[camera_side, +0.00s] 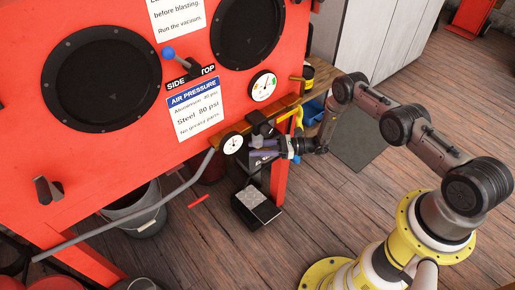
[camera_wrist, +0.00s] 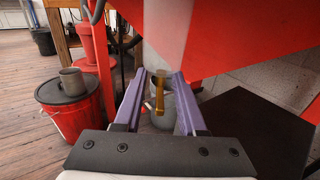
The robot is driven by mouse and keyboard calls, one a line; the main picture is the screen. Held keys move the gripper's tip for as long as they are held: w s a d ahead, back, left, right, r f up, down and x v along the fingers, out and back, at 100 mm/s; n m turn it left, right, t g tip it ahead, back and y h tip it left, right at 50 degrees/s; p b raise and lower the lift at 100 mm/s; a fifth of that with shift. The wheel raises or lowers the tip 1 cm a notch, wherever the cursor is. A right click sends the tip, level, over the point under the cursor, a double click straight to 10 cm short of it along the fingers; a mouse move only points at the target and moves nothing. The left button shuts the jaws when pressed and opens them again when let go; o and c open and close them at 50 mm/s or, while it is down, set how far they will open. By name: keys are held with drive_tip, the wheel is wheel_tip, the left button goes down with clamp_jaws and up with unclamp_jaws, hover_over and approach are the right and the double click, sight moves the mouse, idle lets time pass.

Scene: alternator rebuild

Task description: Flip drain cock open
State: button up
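The drain cock, a small brass-coloured lever (camera_wrist: 159,95), shows in the wrist view. It hangs upright in front of a pale grey rounded body (camera_wrist: 162,120). My gripper (camera_wrist: 160,76) is open, with its two purple fingers on either side of the lever. A gap shows on both sides, and I cannot tell how far beyond the fingertips the lever lies. In the side view my gripper (camera_side: 258,150) is below the brass-coloured pipe and right of the small white gauge (camera_side: 232,143). The lever cannot be made out there.
The red blast cabinet (camera_side: 110,150) fills the left, with a grey hose (camera_side: 135,213) crossing below. A black foot pedal (camera_side: 256,206) stands on the floor below my gripper. A red bucket (camera_wrist: 72,106) stands left in the wrist view. Open wooden floor lies right of the cabinet.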

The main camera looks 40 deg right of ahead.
clamp_jaws()
drive_tip(key=shift+n+g+y, duration=0.7)
drive_tip(key=shift+n+g, duration=0.5)
drive_tip(key=shift+g, duration=0.5)
drive_tip(key=shift+n+g+y, duration=0.7)
drive_tip(key=shift+n+g, duration=0.5)
drive_tip(key=shift+g, duration=0.5)
unclamp_jaws()
drive_tip(key=s+d, duration=0.2)
drive_tip(key=d, duration=1.1)
drive_tip(key=shift+d, duration=0.35)
